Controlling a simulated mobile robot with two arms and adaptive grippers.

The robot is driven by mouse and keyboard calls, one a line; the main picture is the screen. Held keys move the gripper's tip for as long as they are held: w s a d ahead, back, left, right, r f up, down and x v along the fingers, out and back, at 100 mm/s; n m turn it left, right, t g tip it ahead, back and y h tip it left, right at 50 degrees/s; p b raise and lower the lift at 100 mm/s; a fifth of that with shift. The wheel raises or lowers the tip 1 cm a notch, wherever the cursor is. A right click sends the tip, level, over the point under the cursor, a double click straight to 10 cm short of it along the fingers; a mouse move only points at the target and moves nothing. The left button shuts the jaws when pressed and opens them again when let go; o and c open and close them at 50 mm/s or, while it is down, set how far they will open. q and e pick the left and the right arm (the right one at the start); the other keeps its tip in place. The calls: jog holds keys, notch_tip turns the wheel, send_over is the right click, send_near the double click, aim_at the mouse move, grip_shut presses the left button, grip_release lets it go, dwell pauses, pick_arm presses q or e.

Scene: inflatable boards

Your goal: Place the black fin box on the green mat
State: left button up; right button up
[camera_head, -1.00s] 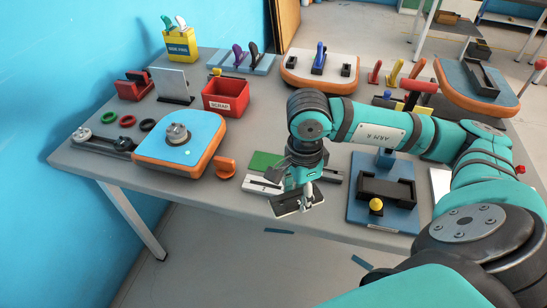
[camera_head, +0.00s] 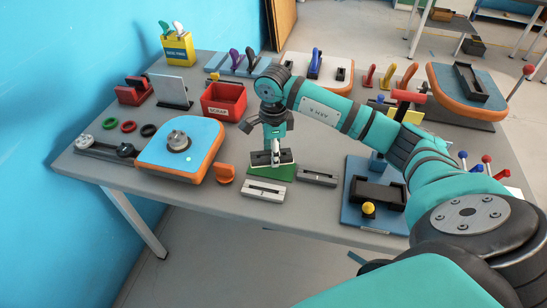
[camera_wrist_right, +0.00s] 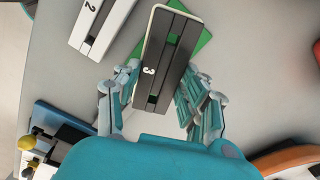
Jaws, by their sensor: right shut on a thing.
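The black fin box (camera_head: 262,160), a long dark block marked 3, is held crosswise in my right gripper (camera_head: 272,153). In the right wrist view the fin box (camera_wrist_right: 166,50) lies between the two fingers of the gripper (camera_wrist_right: 160,88). The green mat (camera_head: 284,174) is beneath the box and partly covered by it and the gripper. Mat edges (camera_wrist_right: 204,40) show beside the box in the wrist view. I cannot tell whether the box touches the mat. My left gripper is in neither view.
A white slotted box (camera_head: 263,191) is in front of the mat and a grey one (camera_head: 318,177) to its right. An orange plug (camera_head: 225,173) stands left. A red scrap bin (camera_head: 222,100) is behind. A blue board with a black tray (camera_head: 378,192) is at right.

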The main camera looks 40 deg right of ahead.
notch_tip(320, 180, down, 3)
jog(key=shift+r+p, duration=0.15)
jog(key=shift+p, duration=0.4)
jog(key=shift+f, duration=0.35)
jog(key=shift+f, duration=0.1)
jog(key=shift+f, duration=0.15)
jog(key=o, duration=1.2)
